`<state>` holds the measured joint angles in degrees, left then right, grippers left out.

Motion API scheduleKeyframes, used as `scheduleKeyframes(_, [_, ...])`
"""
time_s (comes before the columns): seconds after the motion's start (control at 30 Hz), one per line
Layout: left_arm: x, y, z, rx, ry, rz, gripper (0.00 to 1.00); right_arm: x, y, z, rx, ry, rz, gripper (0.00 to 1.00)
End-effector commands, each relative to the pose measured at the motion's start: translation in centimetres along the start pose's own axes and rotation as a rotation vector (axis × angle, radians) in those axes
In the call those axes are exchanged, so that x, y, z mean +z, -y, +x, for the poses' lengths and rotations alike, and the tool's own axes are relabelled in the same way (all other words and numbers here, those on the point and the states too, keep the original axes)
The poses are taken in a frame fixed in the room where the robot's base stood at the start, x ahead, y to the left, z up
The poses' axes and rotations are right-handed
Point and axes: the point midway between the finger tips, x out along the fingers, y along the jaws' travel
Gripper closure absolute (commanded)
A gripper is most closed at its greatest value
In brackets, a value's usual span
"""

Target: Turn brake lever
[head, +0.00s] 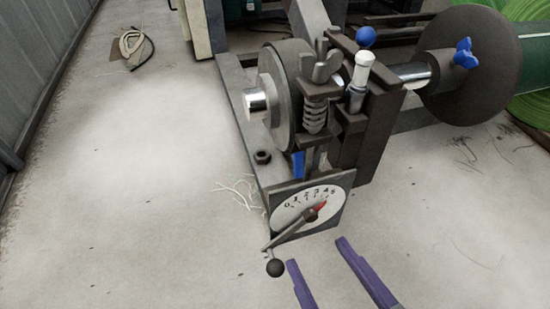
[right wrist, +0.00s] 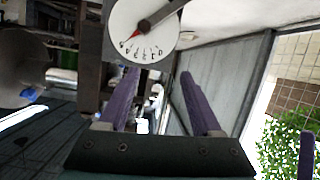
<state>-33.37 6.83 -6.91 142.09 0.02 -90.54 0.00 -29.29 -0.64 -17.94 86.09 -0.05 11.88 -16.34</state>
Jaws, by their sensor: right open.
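The brake lever (head: 271,251) is a grey rod with a black ball knob (head: 275,267). My right gripper (head: 318,254) has purple fingers, open and empty, below and right of the dial. The knob is just left of the left finger in the head view, not between the fingers. In the right wrist view, the dial (right wrist: 125,22) and part of the lever (right wrist: 166,12) show beyond my right gripper (right wrist: 160,76); the knob is out of frame.
A dark flange (head: 476,90) and green roll (head: 520,108) stand at right.

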Motion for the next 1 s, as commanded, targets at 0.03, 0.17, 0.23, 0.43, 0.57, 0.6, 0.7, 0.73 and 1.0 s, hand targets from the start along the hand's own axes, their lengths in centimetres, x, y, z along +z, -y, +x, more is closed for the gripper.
scheduleKeyframes(0.03, [1.5, -0.3, 4.9, 0.003, -0.001, -0.002, 1.00, 4.8, 1.2, 1.6, 0.003, -0.039, -0.006, 0.34])
scheduleKeyframes(0.17, [3.2, -0.5, 10.3, 0.006, -0.002, -0.006, 1.00, 9.5, 3.0, 2.6, 0.018, -0.151, -0.024, 0.34])
scheduleKeyframes(0.23, [3.9, -0.6, 12.7, 0.005, -0.002, -0.005, 1.00, 11.5, 3.8, 2.8, 0.027, -0.204, -0.030, 0.34])
scheduleKeyframes(0.43, [5.2, -0.7, 16.6, 0.004, -0.002, -0.005, 1.00, 14.6, 5.1, 2.8, 0.049, -0.308, -0.043, 0.34])
scheduleKeyframes(0.57, [5.4, -0.6, 17.3, 0.002, -0.002, -0.003, 1.00, 14.9, 5.4, 2.8, 0.057, -0.335, -0.047, 0.34])
scheduleKeyframes(0.6, [5.4, -0.6, 17.4, 0.001, -0.002, -0.001, 1.00, 14.8, 5.4, 3.0, 0.058, -0.340, -0.048, 0.34])
scheduleKeyframes(0.7, [5.5, -0.5, 17.7, -0.002, -0.002, 0.001, 1.00, 14.3, 5.3, 4.0, 0.059, -0.345, -0.047, 0.34])
scheduleKeyframes(0.73, [5.6, -0.5, 17.9, -0.002, -0.003, 0.002, 1.00, 14.1, 5.2, 4.5, 0.060, -0.345, -0.047, 0.34])
scheduleKeyframes(1.0, [6.2, -0.5, 19.9, -0.005, -0.003, 0.005, 1.00, 12.5, 5.0, 9.4, 0.060, -0.345, -0.046, 0.34])
